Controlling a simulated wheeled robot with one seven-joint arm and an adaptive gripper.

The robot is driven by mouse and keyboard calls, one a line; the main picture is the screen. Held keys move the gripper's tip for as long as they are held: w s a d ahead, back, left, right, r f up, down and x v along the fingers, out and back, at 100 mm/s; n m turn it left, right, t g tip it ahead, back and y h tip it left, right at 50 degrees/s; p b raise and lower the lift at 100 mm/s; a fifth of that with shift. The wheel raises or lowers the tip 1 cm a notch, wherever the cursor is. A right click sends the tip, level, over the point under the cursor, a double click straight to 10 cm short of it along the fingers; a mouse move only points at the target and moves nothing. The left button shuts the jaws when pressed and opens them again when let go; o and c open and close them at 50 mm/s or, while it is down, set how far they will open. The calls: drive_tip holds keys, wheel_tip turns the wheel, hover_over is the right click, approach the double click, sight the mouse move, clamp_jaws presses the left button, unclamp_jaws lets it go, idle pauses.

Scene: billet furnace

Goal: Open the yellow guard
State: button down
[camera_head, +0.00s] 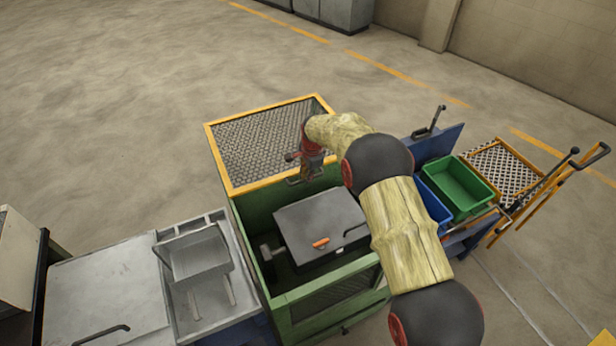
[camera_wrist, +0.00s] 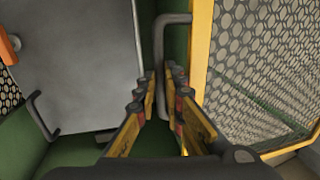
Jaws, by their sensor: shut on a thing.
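The yellow guard (camera_head: 262,140) is a yellow-framed mesh panel at the back of the green cabinet (camera_head: 330,300) in the head view. Its yellow frame and mesh also fill the right side of the wrist view (camera_wrist: 203,50). My gripper (camera_head: 300,176) is at the guard's near edge, partly covered by my own arm. In the wrist view my gripper (camera_wrist: 162,95) has its fingers on both sides of a grey bar handle (camera_wrist: 159,60) beside the yellow frame, and is shut on it. The front part of the cabinet top is uncovered.
A dark grey lidded box (camera_head: 318,220) with an orange-red part sits inside the cabinet. A metal tray (camera_head: 200,258) stands on the left bench. Green (camera_head: 464,188) and blue (camera_head: 432,203) bins and a yellow cart (camera_head: 505,168) are at right. Floor behind is clear.

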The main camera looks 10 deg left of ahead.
drive_tip(key=c, duration=1.9)
unclamp_jaws()
drive_tip(key=r, duration=0.4)
drive_tip(key=s+d+r, duration=0.1)
drive_tip(key=r, duration=0.2)
drive_tip(key=s+r, duration=0.1)
drive_tip(key=r, duration=0.3)
drive_tip(key=shift+d+r, duration=0.2)
drive_tip(key=shift+r, duration=0.15)
